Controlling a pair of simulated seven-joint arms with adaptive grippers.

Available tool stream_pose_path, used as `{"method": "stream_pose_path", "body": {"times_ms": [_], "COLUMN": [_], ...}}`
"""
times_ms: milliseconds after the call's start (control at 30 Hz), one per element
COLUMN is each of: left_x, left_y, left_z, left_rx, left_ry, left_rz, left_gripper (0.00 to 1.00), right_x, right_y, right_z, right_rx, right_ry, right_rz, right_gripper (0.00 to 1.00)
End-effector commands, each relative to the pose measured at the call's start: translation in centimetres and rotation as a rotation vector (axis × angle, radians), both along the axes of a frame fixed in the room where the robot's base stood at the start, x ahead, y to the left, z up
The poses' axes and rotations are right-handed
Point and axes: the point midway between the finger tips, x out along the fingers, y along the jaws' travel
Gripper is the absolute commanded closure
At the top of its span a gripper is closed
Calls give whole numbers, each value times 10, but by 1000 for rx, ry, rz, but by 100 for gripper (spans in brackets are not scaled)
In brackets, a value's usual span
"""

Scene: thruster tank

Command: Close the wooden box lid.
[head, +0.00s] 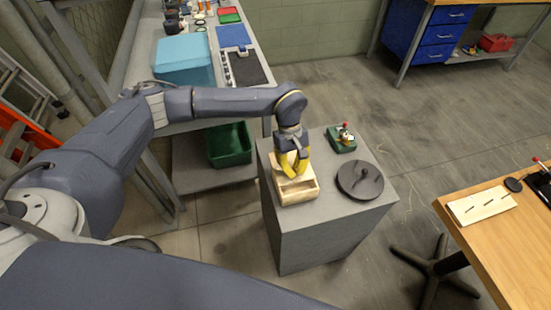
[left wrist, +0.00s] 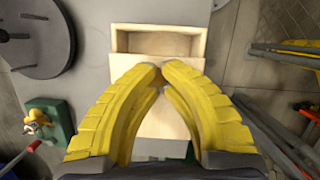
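The wooden box (head: 299,192) stands on a grey pedestal and is open at its near end. In the left wrist view its open cavity (left wrist: 158,42) shows beyond the fingertips. A pale wooden panel, which looks like the lid (left wrist: 160,122), shows between the fingers and extends away from the cavity; the fingers partly hide it. My left gripper (head: 292,170) points down over the box, and its yellow fingertips (left wrist: 163,73) meet with nothing visible between them. I cannot tell whether they touch the panel. My right gripper is in neither view.
The grey pedestal (head: 312,238) also bears a dark round disc (head: 360,180) with a knob and a green block with a red-tipped lever (head: 341,139). A wooden table (head: 510,235) stands at the right. A shelf with a green bin (head: 230,145) is behind left.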

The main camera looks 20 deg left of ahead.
Motion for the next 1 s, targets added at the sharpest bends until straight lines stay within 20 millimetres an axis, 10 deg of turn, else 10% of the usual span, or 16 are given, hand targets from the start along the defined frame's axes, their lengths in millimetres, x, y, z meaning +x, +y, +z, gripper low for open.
{"method": "stream_pose_path", "body": {"times_ms": [567,1000], "left_x": [-3,28], "left_y": [-10,29], "left_z": [0,34], "left_rx": [1,1], "left_ry": [0,-4], "left_rz": [-14,0], "left_gripper": [100,100], "right_x": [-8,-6], "right_y": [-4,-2], "right_z": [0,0], "right_rx": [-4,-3], "right_ry": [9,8], "right_rz": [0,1], "right_gripper": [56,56]}}
